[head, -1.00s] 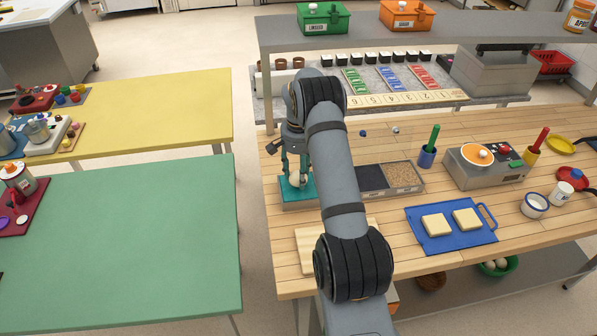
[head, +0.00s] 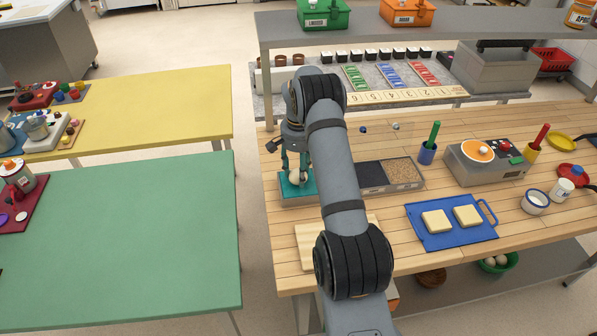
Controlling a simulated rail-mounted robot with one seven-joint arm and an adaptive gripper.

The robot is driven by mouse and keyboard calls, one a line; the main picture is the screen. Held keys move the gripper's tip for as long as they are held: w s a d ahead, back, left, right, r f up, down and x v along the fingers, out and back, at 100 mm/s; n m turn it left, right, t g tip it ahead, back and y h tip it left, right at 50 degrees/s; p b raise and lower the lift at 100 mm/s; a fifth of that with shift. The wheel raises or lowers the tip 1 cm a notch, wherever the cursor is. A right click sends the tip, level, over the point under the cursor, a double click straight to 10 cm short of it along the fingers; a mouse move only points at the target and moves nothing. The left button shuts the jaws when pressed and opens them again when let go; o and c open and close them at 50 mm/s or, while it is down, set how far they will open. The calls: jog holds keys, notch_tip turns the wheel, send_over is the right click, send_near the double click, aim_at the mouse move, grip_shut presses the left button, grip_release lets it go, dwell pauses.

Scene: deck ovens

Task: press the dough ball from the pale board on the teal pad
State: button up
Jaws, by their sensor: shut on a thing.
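My gripper (head: 295,176) is at the left end of the wooden table, over the teal pad (head: 287,192). It is shut on the pale dough ball (head: 297,180), which is low over the pad. I cannot tell whether the ball touches the pad. The pale board (head: 309,246) lies nearer the front edge. My arm covers its right part, and no dough shows on its visible part.
A blue board (head: 452,236) holds two pale slabs. A scale-like grey device (head: 487,163) stands behind. A shelf (head: 450,42) spans the back.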

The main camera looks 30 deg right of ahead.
jog(key=shift+s+f+b, duration=0.1)
jog(key=shift+f+b, duration=0.45)
dwell(1.5)
jog(key=shift+r, duration=0.1)
jog(key=shift+r+p, duration=2.85)
jog(key=shift+r, duration=1.15)
